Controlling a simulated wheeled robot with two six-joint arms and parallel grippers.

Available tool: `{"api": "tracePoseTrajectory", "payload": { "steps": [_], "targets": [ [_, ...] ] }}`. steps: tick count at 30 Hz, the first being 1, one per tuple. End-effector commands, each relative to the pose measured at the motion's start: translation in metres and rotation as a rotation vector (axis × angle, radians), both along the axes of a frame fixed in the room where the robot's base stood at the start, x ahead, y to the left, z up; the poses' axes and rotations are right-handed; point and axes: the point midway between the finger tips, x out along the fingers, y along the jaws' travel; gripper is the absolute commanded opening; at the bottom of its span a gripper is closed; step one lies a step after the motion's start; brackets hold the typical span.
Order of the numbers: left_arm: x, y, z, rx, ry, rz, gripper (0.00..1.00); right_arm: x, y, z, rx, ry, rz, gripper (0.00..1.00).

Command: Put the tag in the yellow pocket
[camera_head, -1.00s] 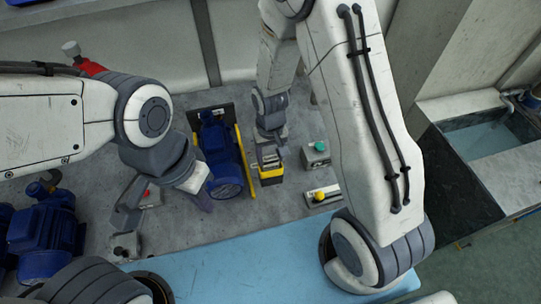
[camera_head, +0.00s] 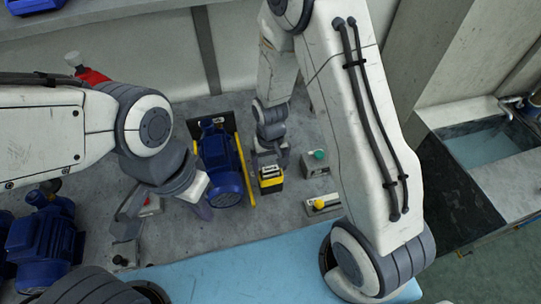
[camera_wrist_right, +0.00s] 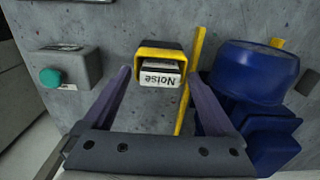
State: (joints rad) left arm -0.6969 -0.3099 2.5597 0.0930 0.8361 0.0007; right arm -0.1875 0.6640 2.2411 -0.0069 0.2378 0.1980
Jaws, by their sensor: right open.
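The yellow pocket (camera_head: 271,185), black and yellow, stands on the grey bench right of the blue pump. In the right wrist view the pocket (camera_wrist_right: 157,51) has the white tag (camera_wrist_right: 160,77) marked "Noise" sitting in its opening, partly sticking out. The tag (camera_head: 270,171) also shows as a pale patch in the head view. My right gripper (camera_head: 268,159) is at the pocket; in the wrist view its purple fingers (camera_wrist_right: 159,82) are open, apart from the tag on either side.
The blue pump (camera_head: 222,170) with yellow rails stands close left of the pocket. A grey box with a green button (camera_head: 318,160) and one with a yellow knob (camera_head: 322,205) are to the right. A blue mat (camera_head: 240,265) lies in front. Blue motors (camera_head: 40,240) stand left.

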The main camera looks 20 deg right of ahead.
Motion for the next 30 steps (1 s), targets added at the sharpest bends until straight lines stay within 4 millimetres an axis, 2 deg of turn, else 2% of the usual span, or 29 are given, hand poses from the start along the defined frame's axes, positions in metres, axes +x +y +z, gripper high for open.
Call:
{"api": "tracePoseTrajectory", "payload": {
  "steps": [5,15,22,26,30],
  "targets": [
    [0.000,0.000,-0.005,0.000,0.000,0.000,0.00,0.002,0.000,0.026,0.002,-0.008,0.000,0.91],
    [0.000,0.000,-0.013,0.000,0.000,-0.001,0.00,0.001,0.000,0.094,0.002,-0.007,0.000,0.91],
    [0.000,0.000,-0.014,0.000,0.000,-0.001,0.00,-0.002,0.003,0.119,0.002,-0.005,0.011,0.91],
    [0.000,0.000,-0.014,0.000,0.000,-0.001,0.00,-0.028,0.027,0.141,0.014,-0.014,0.113,0.91],
    [0.000,0.000,-0.014,0.000,0.000,-0.001,0.00,-0.088,0.060,0.170,0.041,-0.027,0.318,0.91]
  ]
}}
